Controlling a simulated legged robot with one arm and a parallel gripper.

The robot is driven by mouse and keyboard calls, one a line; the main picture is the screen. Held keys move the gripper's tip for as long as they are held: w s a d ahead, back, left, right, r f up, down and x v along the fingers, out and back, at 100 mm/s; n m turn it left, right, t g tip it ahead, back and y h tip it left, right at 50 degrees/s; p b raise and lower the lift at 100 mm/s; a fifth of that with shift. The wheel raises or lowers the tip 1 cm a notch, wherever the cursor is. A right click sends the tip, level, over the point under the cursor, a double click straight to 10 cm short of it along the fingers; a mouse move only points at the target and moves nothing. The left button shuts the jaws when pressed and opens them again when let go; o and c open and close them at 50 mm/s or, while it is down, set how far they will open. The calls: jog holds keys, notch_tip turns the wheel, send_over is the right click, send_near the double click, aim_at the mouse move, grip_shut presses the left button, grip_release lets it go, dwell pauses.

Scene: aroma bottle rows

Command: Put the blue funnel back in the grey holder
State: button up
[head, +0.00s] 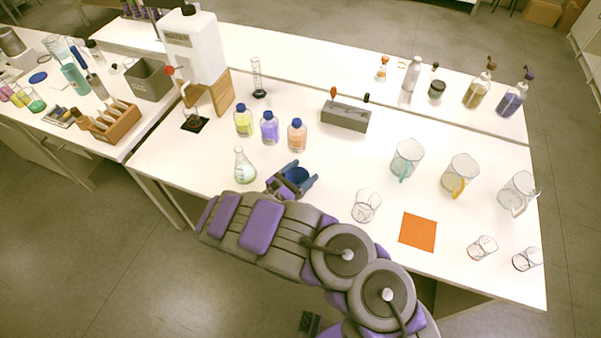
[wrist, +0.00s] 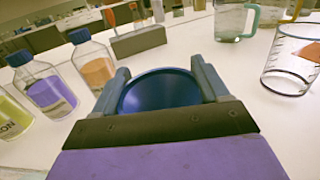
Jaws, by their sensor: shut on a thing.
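The blue funnel (head: 296,176) is between the two fingers of my gripper (head: 301,174), over the front part of the white bench. In the wrist view, the round blue mouth of the funnel (wrist: 160,93) faces up between the fingers of my gripper (wrist: 160,75), which are shut on it. Its lower part is hidden. The grey holder (head: 345,117) is a low block farther back and to the right, apart from the funnel. An orange-topped piece and a dark-topped piece stand at it. The grey holder (wrist: 138,42) also shows ahead in the wrist view.
Blue-capped bottles with yellow, purple (head: 269,128) and orange (head: 297,135) contents stand left of the holder. A flask (head: 244,167) is left of my gripper. A clear beaker (head: 367,206) and an orange mat (head: 418,231) are right. Bench between funnel and holder looks clear.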

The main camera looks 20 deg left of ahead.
jog(key=shift+f+b, duration=0.35)
jog(key=shift+f, duration=0.25)
jog(key=o, duration=1)
jog(key=shift+o, duration=0.2)
jog(key=shift+s, duration=0.1)
jog(key=p+v, duration=0.4)
jog(key=v, duration=1.3)
jog(key=shift+a, duration=0.1)
